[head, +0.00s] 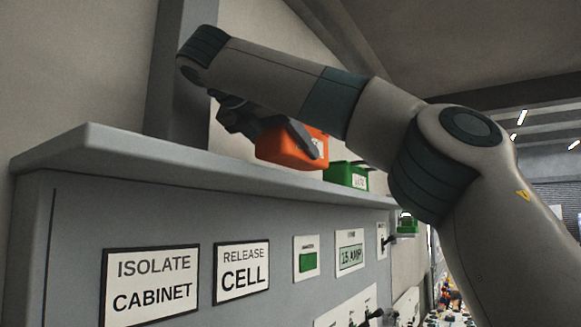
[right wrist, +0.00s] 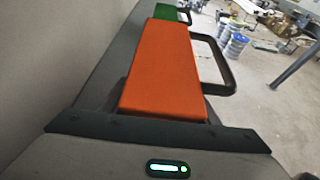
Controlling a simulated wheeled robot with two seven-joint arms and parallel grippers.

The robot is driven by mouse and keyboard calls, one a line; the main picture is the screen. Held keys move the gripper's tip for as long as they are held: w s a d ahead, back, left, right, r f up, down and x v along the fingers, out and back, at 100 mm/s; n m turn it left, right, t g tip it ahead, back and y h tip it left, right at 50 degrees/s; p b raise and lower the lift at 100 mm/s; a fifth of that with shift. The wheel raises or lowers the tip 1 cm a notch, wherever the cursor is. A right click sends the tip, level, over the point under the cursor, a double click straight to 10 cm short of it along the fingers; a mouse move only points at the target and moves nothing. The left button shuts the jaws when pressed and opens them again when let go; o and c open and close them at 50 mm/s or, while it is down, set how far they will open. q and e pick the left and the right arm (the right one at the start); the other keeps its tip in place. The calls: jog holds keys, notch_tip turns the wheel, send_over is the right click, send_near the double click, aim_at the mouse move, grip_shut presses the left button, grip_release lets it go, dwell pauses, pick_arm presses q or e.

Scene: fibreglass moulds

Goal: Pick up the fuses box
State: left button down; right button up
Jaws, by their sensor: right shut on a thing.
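An orange box (head: 290,147) with a white label on its side is on or just above the top of the grey cabinet in the head view; its label is too small to read and I cannot tell if it touches the top. My right gripper (head: 268,128) is shut on this orange box. In the right wrist view the orange box (right wrist: 165,75) fills the middle, directly in front of the gripper. A green box (head: 346,175) with a white label sits on the cabinet top to the right of the orange one. My left gripper is not in view.
The grey cabinet (head: 110,146) has a flat top ledge and front signs, including "ISOLATE CABINET" (head: 150,285) and "RELEASE CELL" (head: 242,271). A wall rises behind it. In the right wrist view, a dark loop handle (right wrist: 222,62) is beside the orange box, and open floor lies right.

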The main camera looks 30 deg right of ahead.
jog(key=w+d+r, duration=0.1)
jog(key=d+r, duration=0.1)
jog(key=d, duration=0.1)
jog(key=w+d+r, duration=0.1)
jog(key=d, duration=0.2)
jog(key=d+r, duration=0.2)
jog(key=d, duration=0.1)
jog(key=shift+w+d+r+p, duration=0.35)
jog(key=shift+w, duration=0.05)
jog(key=shift+w+d+r, duration=0.2)
jog(key=shift+d+r, duration=0.4)
jog(key=shift+d, duration=0.1)
jog(key=shift+d, duration=0.15)
